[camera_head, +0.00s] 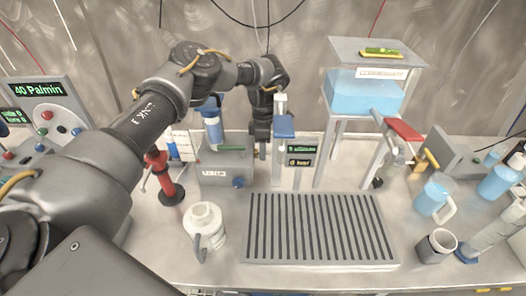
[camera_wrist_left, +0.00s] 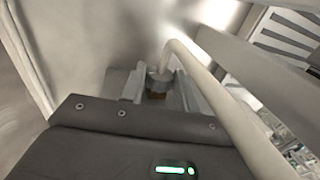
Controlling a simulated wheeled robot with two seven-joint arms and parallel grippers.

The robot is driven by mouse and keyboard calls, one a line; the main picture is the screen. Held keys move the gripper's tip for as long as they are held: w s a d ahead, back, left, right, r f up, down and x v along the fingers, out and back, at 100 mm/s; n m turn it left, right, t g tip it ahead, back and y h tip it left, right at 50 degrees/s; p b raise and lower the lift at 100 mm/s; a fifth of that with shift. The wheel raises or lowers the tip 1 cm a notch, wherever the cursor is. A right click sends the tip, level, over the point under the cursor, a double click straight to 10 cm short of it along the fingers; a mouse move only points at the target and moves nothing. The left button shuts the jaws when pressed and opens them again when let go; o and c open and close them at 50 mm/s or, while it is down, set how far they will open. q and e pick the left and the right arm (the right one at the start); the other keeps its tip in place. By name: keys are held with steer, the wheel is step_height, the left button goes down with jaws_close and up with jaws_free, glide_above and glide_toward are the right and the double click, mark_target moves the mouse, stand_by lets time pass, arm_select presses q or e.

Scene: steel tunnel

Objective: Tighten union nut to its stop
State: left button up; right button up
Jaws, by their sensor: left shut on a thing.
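My left arm comes in from the left, and its gripper (camera_head: 262,150) points down behind the bench fittings, just left of a stand with a blue block (camera_head: 284,127). In the left wrist view the two fingers of this gripper (camera_wrist_left: 160,92) close around a small round grey fitting with a brownish band, which I take to be the union nut (camera_wrist_left: 157,77). A pale curved tube (camera_wrist_left: 172,48) rises from it and runs down to the right, close to the camera. The nut's threads and stop are hidden. My right gripper is not in view.
A slatted grey tray (camera_head: 320,260) lies at the front. A blue water tank (camera_head: 362,95) stands on a frame behind it. Blue-filled jugs (camera_head: 432,197) stand right.

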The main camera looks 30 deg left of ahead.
arm_select(q)
steer(key=shift+s+f+g+h, duration=0.1)
steer(key=shift+f+g+h, duration=0.2)
steer(key=shift+g, duration=0.3)
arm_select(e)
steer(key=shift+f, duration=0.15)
arm_select(q)
steer(key=shift+r, duration=0.15)
steer(key=o, duration=1)
steer(key=shift+c, duration=0.2)
steer(key=shift+r, duration=0.1)
steer(key=shift+r, duration=0.1)
